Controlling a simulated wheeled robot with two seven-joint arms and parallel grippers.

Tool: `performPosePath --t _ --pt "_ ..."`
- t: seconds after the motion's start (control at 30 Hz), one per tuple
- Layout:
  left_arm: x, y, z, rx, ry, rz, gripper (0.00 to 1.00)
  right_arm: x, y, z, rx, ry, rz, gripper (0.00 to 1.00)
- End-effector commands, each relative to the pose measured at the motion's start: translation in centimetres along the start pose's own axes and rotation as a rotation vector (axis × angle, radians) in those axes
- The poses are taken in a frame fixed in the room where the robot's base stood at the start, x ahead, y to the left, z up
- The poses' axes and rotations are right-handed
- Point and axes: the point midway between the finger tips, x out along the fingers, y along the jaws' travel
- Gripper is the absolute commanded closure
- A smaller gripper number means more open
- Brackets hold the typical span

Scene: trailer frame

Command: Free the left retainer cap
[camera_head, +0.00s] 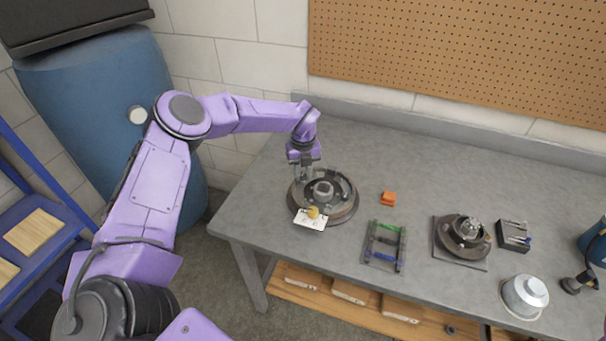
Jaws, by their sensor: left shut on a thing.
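A round dark brake assembly (344,211) with a raised grey hub (323,191) lies on the left part of the workbench. My left gripper (303,176) points down at the assembly's back left side, left of the hub. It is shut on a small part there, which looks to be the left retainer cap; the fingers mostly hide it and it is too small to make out. A white card (303,220) with a yellow knob-like piece (313,212) is at the assembly's front edge. My right gripper is out of view.
On the grey workbench (370,150) are an orange block (388,198), a rack with green and blue bars (384,245), a second hub assembly (464,238), a black tool holder (514,236) and a silver canister (525,295). The back of the bench is clear. A blue barrel (100,90) stands left.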

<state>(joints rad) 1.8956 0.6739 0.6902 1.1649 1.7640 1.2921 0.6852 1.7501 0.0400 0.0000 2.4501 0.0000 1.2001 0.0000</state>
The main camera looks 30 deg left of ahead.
Motion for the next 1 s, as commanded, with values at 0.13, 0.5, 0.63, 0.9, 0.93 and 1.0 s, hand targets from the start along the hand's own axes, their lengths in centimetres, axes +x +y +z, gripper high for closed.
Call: performPosePath --t 0.13,0.5,0.63,0.9,0.93,1.0 --pt "0.9 0.1 0.1 -0.107 -0.003 -0.001 1.00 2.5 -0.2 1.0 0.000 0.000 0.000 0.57" --pt "1.0 0.1 0.1 -0.456 -0.003 -0.001 1.00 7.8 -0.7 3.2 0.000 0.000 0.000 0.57" --pt "1.1 0.1 0.1 -0.579 -0.003 0.000 1.00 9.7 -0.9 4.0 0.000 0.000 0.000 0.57" --pt "1.1 0.1 0.1 -0.836 -0.003 0.001 1.00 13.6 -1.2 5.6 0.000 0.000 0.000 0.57" --pt "1.1 0.1 0.1 -0.865 -0.002 0.002 1.00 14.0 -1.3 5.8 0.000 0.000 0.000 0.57" --pt "1.1 0.1 0.1 -0.932 -0.003 0.001 1.00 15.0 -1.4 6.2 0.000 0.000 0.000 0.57"
